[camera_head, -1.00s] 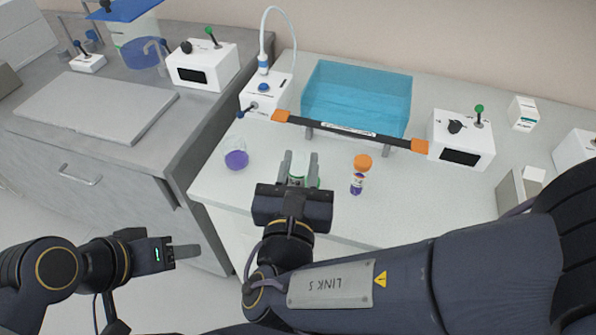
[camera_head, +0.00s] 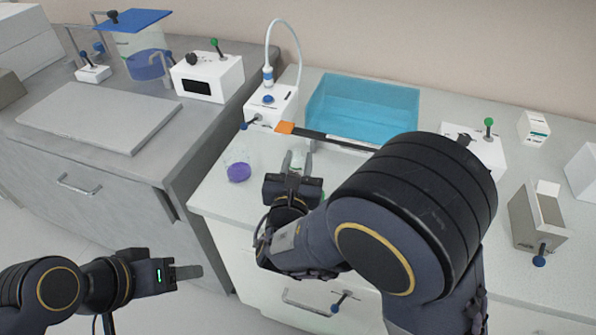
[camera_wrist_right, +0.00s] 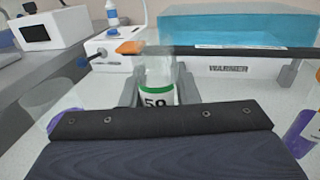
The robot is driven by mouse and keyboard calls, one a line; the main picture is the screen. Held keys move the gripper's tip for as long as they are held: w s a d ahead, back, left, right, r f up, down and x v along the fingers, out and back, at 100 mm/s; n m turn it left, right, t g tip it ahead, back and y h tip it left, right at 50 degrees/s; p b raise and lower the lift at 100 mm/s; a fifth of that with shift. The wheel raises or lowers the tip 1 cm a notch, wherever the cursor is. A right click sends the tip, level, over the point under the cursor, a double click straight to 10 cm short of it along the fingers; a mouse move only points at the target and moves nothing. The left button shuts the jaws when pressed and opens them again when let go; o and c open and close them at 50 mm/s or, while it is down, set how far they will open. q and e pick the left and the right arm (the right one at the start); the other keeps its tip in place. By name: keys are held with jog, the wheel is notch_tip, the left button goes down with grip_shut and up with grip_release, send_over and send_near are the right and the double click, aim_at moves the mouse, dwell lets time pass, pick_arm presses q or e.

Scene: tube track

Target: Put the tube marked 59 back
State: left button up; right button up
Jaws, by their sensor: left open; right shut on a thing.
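The tube marked 59 (camera_wrist_right: 158,82) is clear, with a green band above its black number. It stands roughly upright between the fingers of my right gripper (camera_head: 297,163), which is shut on it. In the head view the tube (camera_head: 299,158) is small and partly covered by the gripper. The gripper is in front of the dark bar (camera_head: 330,140) with an orange left end (camera_head: 285,127); in the wrist view the bar crosses behind the tube's upper part. My left gripper (camera_head: 188,272) is open and empty at lower left, away from the bench. The bar's right end is hidden by my right arm.
A blue bath (camera_head: 362,108) stands behind the bar. A clear cup of purple liquid (camera_head: 238,172) stands left of my right gripper. A purple item (camera_wrist_right: 303,135) shows at the wrist view's right edge. White control boxes (camera_head: 270,105) (camera_head: 488,150) flank the bath.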

jog(key=shift+f, duration=1.15)
jog(key=shift+s+f+b, duration=0.1)
jog(key=shift+f+b, duration=0.2)
jog(key=shift+b, duration=0.1)
jog(key=o, duration=1)
jog(key=shift+r, duration=0.1)
jog(key=shift+c, duration=0.2)
jog(key=shift+r+p, duration=0.25)
jog(key=shift+p, duration=0.05)
jog(key=s, duration=0.4)
jog(key=s+a, duration=0.1)
jog(key=s, duration=0.7)
jog(key=shift+a, duration=0.2)
